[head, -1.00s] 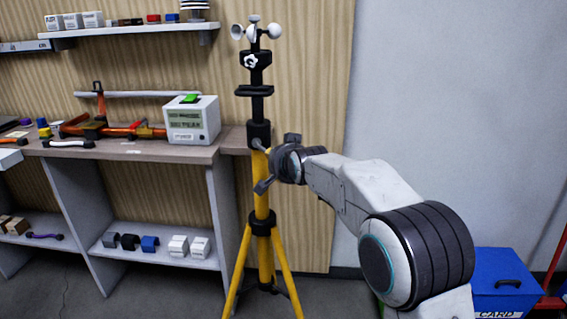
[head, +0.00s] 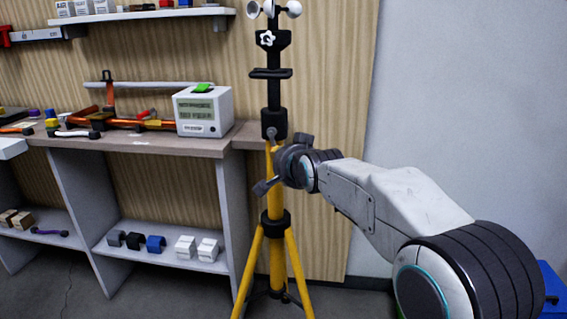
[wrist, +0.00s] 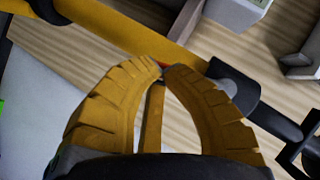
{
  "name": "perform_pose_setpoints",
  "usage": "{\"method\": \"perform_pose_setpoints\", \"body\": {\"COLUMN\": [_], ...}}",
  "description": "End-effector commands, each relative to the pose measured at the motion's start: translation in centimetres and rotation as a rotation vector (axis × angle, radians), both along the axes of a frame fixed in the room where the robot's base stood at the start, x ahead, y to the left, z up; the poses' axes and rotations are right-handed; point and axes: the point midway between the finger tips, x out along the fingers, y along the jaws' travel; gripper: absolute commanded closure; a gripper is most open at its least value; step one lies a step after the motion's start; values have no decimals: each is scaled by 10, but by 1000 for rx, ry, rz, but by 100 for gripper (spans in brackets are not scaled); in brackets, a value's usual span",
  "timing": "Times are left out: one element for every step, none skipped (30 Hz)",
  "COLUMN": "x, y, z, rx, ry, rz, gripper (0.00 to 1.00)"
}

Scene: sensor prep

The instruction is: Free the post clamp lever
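The yellow tripod post (head: 275,195) carries a dark clamp collar (head: 274,123) with a small round knob. My gripper (head: 276,160) is at the post just below this collar; its fingertips are hard to make out in the head view. In the wrist view, the two ribbed yellow-brown fingers curve together and their tips nearly meet (wrist: 165,69). A slim yellow lever (wrist: 152,118) lies between the fingers and runs back toward the palm. The tips appear closed around it, with a small red spot beside them. The post (wrist: 135,28) crosses behind the fingertips.
A mast with white cups (head: 268,12) rises above the collar. A workbench (head: 170,147) to the left bears a white display box (head: 204,112) and tools. Shelves hold small blocks (head: 197,248). A blue box (head: 552,290) stands at the lower right. Bare wall lies to the right.

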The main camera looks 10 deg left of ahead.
Motion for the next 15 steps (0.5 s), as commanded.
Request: {"method": "perform_pose_setpoints", "body": {"x": [0,0,0,0,0,0,0,0,0,0,0,0,0,0,0], "y": [0,0,0,0,0,0,0,0,0,0,0,0,0,0,0], "z": [-1,-1,-1,-1,-1,-1,0,0,1,1,2,3,5,6,8], "rx": [-1,-1,-1,-1,-1,-1,-1,-1,-1,-1,-1,-1,-1,0,0], "ry": [2,2,2,2,2,2,2,2,1,1,1,1,1,-1,-1], "rz": [0,0,0,0,0,0,0,0,-1,-1,-1,-1,-1,-1,-1], "gripper": [100,100,100,100,100,100,100,100,100,100,100,100,100,100,100]}}
